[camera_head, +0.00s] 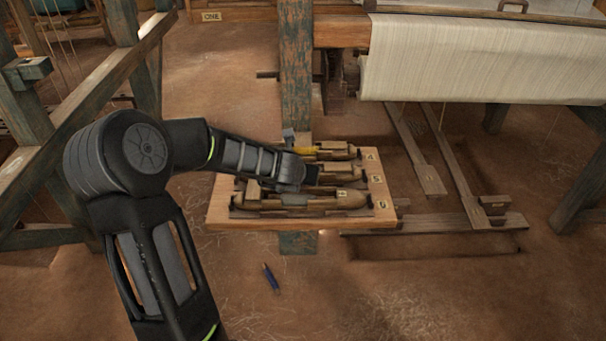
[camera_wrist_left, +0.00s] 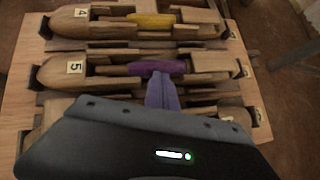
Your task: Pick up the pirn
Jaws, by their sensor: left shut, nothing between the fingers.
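Wooden shuttles lie in rows on a wooden board (camera_head: 220,205), which also shows in the left wrist view (camera_wrist_left: 20,85). A pirn with yellow thread (camera_wrist_left: 152,19) sits in the shuttle marked 4; its yellow also shows in the head view (camera_head: 305,150). A pirn with purple thread (camera_wrist_left: 150,68) sits in the shuttle marked 5 (camera_wrist_left: 105,67). My left gripper (camera_wrist_left: 163,90) is shut and empty, its fingertips just over or beside the purple pirn; contact cannot be told. In the head view my left gripper (camera_head: 312,174) is over the board. The nearest shuttle (camera_head: 340,199) is partly covered in the wrist view.
A blue-green post (camera_head: 296,60) stands behind the board. The loom's cloth roll (camera_head: 480,60) is at upper right, with wooden treadles (camera_head: 455,180) below. A small blue object (camera_head: 271,278) lies on the floor. The floor at lower right is clear.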

